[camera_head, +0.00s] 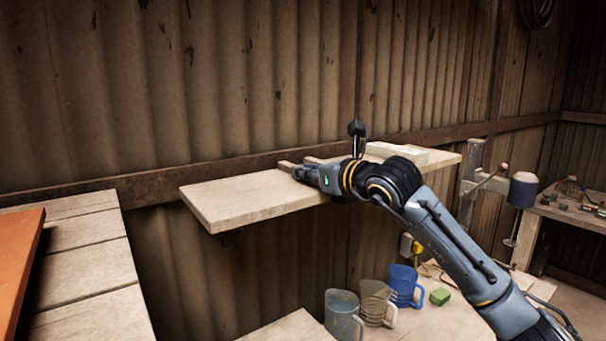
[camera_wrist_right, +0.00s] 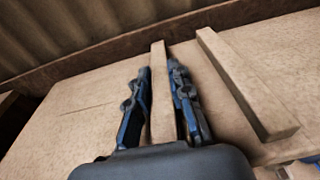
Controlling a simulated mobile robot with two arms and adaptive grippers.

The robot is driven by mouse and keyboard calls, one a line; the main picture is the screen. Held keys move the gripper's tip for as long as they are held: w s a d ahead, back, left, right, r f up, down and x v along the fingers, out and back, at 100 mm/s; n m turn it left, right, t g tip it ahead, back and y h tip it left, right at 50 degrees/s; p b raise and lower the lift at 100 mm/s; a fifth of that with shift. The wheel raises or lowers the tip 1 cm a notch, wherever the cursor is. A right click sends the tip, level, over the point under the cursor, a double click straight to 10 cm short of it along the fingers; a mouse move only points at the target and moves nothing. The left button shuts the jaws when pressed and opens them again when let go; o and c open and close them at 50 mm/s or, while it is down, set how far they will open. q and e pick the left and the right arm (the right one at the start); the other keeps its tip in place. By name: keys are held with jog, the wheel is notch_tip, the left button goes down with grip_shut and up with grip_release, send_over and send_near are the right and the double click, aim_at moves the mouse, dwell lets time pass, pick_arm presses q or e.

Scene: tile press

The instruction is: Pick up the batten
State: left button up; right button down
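A narrow wooden batten (camera_wrist_right: 160,95) lies on the pale wooden shelf (camera_head: 235,203), one end toward the wall. In the right wrist view it runs between the two fingers of my right gripper (camera_wrist_right: 162,85), with a thin gap appearing on each side. In the head view the right gripper (camera_head: 303,174) is low over the shelf, and a brown end of the batten (camera_head: 286,165) shows just behind its fingers. The gripper hides most of the batten there. My left gripper is in neither view.
A second wooden strip (camera_wrist_right: 245,85) lies just right of the gripper. A pale block (camera_head: 397,153) lies farther right on the shelf. A clamp (camera_head: 474,180) stands at the shelf's right end. Jugs (camera_head: 343,313) stand below. The shelf's left part is bare.

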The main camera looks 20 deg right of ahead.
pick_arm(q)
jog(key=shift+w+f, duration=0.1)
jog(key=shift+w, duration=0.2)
